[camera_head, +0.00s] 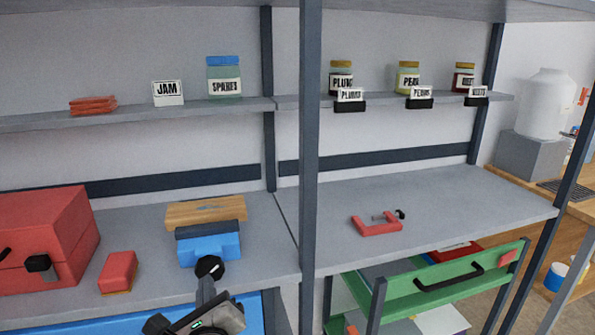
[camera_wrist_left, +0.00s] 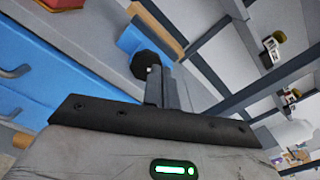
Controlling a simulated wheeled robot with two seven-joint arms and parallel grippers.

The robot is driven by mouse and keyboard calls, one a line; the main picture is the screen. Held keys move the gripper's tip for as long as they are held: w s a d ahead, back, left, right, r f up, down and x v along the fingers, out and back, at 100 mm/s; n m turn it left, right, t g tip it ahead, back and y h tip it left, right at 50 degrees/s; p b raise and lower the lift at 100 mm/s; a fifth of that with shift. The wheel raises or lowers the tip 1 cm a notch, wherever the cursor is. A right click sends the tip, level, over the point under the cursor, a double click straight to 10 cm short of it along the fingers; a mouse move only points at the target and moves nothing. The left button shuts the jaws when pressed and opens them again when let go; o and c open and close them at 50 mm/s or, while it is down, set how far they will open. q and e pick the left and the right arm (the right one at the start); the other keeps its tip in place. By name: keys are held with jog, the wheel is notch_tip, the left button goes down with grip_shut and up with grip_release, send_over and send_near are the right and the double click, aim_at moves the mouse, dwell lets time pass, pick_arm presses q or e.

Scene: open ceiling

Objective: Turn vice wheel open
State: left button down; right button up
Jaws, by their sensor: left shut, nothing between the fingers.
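The blue vice (camera_head: 212,248) with a dark jaw stands on the grey bench, left of the middle post in the head view. Its black wheel (camera_head: 209,267) faces me at the front. A wooden piece (camera_head: 205,212) is at the vice's far side; I cannot tell if it is clamped. My left gripper (camera_head: 205,282) is shut and empty, its tips just in front of the wheel. In the left wrist view, the black wheel (camera_wrist_left: 146,64) is at the fingertips, with part of the blue vice (camera_wrist_left: 134,42) behind it. I cannot tell whether they touch.
A red toolbox (camera_head: 45,235) and a small red block (camera_head: 118,272) are left of the vice. A grey upright post (camera_head: 309,150) stands to the right. Beyond it, a red clamp (camera_head: 378,226) lies on the bench.

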aim_at(206, 267)
pick_arm(q)
jog(key=x, duration=0.6)
jog(key=shift+w+r+b, duration=0.1)
jog(key=shift+b, duration=0.25)
jog(key=shift+w+a, duration=0.1)
jog(key=shift+w, duration=0.2)
pick_arm(e)
jog(key=shift+s+f, duration=0.15)
jog(key=shift+f, duration=0.2)
pick_arm(q)
jog(key=shift+f, duration=0.3)
pick_arm(e)
jog(key=shift+a, duration=0.1)
pick_arm(q)
jog(key=shift+f, duration=0.1)
pick_arm(e)
jog(key=shift+w+r, duration=0.25)
jog(key=shift+w, duration=0.05)
